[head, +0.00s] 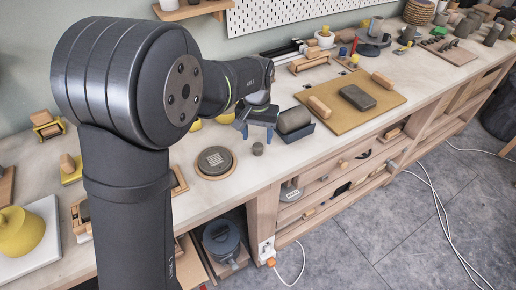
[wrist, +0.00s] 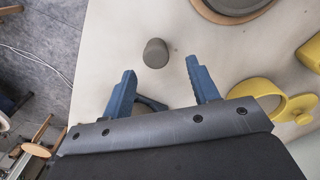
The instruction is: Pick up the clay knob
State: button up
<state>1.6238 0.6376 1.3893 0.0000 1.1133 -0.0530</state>
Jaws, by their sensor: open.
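The clay knob (wrist: 155,53) is a small, rounded, grey-brown lump standing alone on the pale worktop. In the wrist view it lies just beyond my gripper (wrist: 161,72), roughly in line with the gap between the two blue fingertips and apart from both. In the head view the knob (head: 258,149) stands near the front edge of the bench, just in front of my gripper (head: 259,124). My gripper is open and nothing is between its fingers.
A round grey piece on a wooden disc (head: 215,177) lies left of the knob. A dark tray (head: 303,137) holding a clay block stands to its right. Yellow pieces (wrist: 283,106) lie at the right of the wrist view. The bench edge drops to the floor (wrist: 45,45).

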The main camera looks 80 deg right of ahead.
aim_at(258, 145)
jog(key=f, duration=0.4)
jog(key=shift+s+a+f, duration=0.2)
jog(key=shift+a, duration=0.05)
jog(key=shift+c, duration=0.4)
jog(key=c, duration=1)
jog(key=shift+o, duration=0.2)
